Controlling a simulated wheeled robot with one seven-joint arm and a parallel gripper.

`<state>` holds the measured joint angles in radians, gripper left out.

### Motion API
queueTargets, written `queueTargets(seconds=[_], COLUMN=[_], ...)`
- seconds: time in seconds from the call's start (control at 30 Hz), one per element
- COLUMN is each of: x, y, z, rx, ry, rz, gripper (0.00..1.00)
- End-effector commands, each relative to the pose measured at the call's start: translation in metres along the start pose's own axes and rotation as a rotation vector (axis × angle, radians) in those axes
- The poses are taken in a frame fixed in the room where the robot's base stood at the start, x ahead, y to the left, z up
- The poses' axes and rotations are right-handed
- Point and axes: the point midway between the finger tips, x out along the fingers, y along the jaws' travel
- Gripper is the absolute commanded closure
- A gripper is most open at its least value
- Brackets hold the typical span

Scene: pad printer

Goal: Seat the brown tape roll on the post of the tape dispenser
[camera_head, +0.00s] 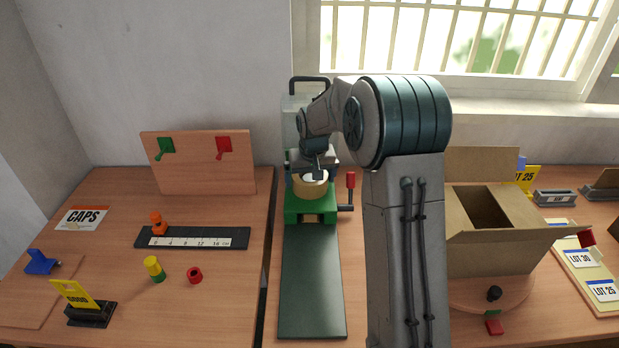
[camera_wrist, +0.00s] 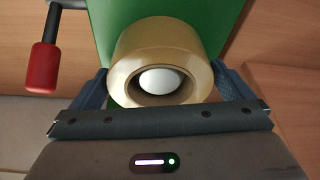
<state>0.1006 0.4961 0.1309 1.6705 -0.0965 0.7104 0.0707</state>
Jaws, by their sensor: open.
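The tan-brown tape roll (camera_head: 310,188) is on the green body (camera_head: 291,203) at the back of the middle table. In the wrist view the roll (camera_wrist: 126,73) sits around a white round-topped post (camera_wrist: 160,80), which shows inside its hole. The roll looks level; how far down the post it sits is hidden. My gripper (camera_head: 312,173) is over the roll. In the wrist view its open fingers stand on the left and right sides of the roll, and I cannot tell whether they touch it.
A red-handled lever (camera_head: 351,181) sticks out right of the green body, also in the wrist view (camera_wrist: 42,68). A dark green strip (camera_head: 312,285) runs toward me. An open cardboard box (camera_head: 490,253) stands on the right. A pegboard (camera_head: 200,178) and small parts occupy the left table.

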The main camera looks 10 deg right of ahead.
Motion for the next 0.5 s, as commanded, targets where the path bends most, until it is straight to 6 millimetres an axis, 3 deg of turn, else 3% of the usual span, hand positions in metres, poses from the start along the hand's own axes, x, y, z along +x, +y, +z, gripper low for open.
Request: queueTargets(seconds=[0.17, 0.5], x=[-0.024, -0.100], y=[0.000, 0.000], z=[-0.001, -0.001], rx=[0.000, 0.000], ry=[0.005, 0.005], rz=[0.000, 0.000], gripper=[0.00, 0.00])
